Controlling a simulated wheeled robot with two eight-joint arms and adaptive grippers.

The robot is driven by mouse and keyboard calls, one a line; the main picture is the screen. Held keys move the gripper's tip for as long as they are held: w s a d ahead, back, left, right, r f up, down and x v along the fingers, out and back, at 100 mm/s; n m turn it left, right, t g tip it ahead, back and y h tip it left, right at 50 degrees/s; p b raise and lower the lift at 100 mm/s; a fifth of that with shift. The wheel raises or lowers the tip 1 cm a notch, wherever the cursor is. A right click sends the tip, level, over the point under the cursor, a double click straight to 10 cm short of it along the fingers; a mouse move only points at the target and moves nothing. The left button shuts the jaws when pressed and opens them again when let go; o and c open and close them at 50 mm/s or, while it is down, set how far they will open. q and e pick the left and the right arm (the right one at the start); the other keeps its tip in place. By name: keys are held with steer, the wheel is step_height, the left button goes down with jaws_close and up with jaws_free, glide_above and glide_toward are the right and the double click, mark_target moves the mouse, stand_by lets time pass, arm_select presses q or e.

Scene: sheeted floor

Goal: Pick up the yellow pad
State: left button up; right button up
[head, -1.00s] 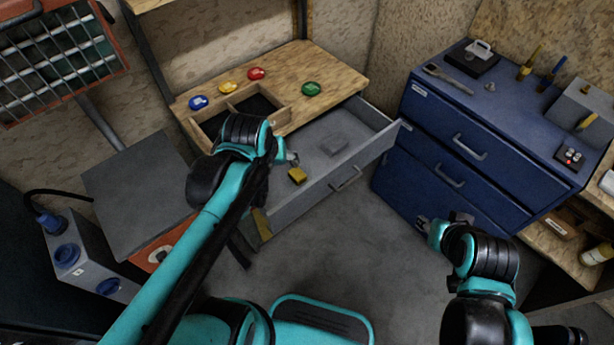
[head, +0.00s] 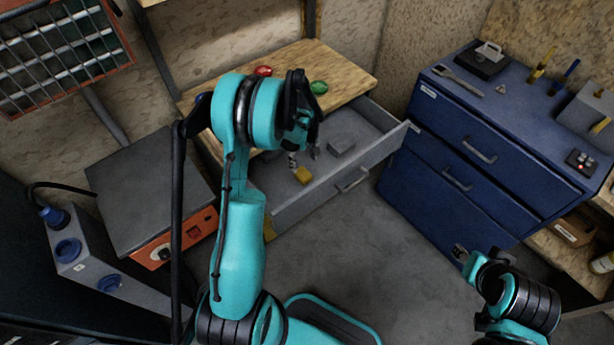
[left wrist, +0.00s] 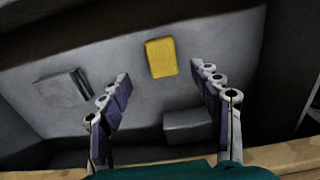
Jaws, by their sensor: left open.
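The yellow pad (head: 303,175) lies in the open grey drawer (head: 330,193), near its front wall. My left gripper (head: 304,156) is over the drawer, just behind the pad in the head view, open and empty. In the left wrist view the yellow pad (left wrist: 161,56) shows between and just beyond the spread fingertips (left wrist: 160,72), apart from both. My right gripper (head: 462,254) is at the lower right by the blue cabinet, small and partly hidden, so its jaws are unclear.
A grey block (head: 341,146) lies in the drawer; the left wrist view shows grey blocks on the left (left wrist: 62,88) and right (left wrist: 188,126). A wooden top (head: 340,75) overhangs the drawer's back. A blue cabinet (head: 450,150) stands to the right.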

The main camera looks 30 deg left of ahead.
mark_target(303, 173)
arm_select(q)
steer(key=f+b, duration=0.3)
steer(key=f, duration=0.4)
steer(key=shift+a, duration=0.2)
steer(key=shift+s+r, duration=0.1)
steer(key=shift+r, duration=0.05)
steer(key=c, duration=1.3)
steer(key=shift+c, duration=0.2)
step_height(303, 173, up, 10)
steer(key=p, duration=0.4)
steer(key=o, duration=0.3)
steer(key=shift+c, duration=0.3)
